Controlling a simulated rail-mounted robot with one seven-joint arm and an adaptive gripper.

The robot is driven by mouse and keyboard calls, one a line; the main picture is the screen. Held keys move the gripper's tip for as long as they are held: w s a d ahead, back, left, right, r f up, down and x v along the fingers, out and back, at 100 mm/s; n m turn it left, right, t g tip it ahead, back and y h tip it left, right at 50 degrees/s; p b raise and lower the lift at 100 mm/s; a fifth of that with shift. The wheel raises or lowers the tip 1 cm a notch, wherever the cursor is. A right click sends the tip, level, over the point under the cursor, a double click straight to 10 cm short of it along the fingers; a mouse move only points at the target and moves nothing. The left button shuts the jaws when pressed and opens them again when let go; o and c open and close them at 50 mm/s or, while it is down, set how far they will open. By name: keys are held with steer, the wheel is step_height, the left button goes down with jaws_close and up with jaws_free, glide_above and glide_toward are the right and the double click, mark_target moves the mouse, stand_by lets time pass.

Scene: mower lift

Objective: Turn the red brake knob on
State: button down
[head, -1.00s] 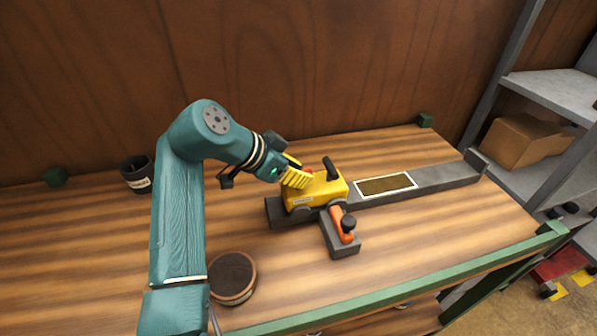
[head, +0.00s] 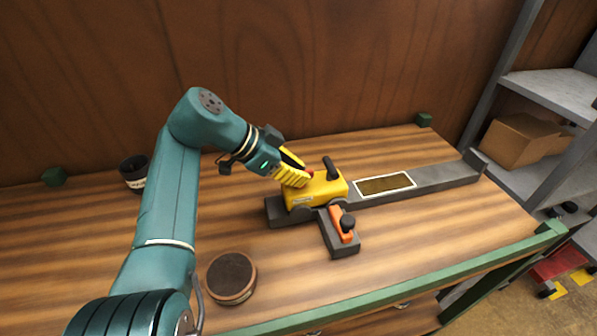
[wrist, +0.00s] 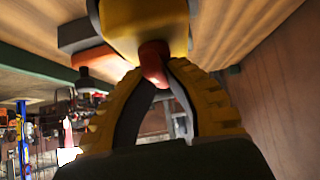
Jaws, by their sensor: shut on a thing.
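The red brake knob (wrist: 153,60) sits on the yellow mower body (wrist: 145,18) and lies between my fingertips in the wrist view. The mower body rests on a dark grey rail (head: 430,179) and has a black handle (head: 330,168) on top. The knob's turn angle cannot be read.
An orange lever with a black knob (head: 347,222) stands on a grey side block in front of the mower. A round brown-topped tin (head: 232,277) and a dark cup (head: 133,171) are on the wooden bench. A grey shelf with a cardboard box (head: 521,140) stands at the right.

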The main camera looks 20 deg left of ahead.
steer(key=shift+f, duration=0.15)
steer(key=c, duration=1.1)
jaws_free()
steer(key=shift+a, duration=0.1)
steer(key=shift+o, duration=0.2)
steer(key=v, duration=0.7)
steer(key=shift+s+r, duration=0.15)
steer(key=shift+r, duration=0.1)
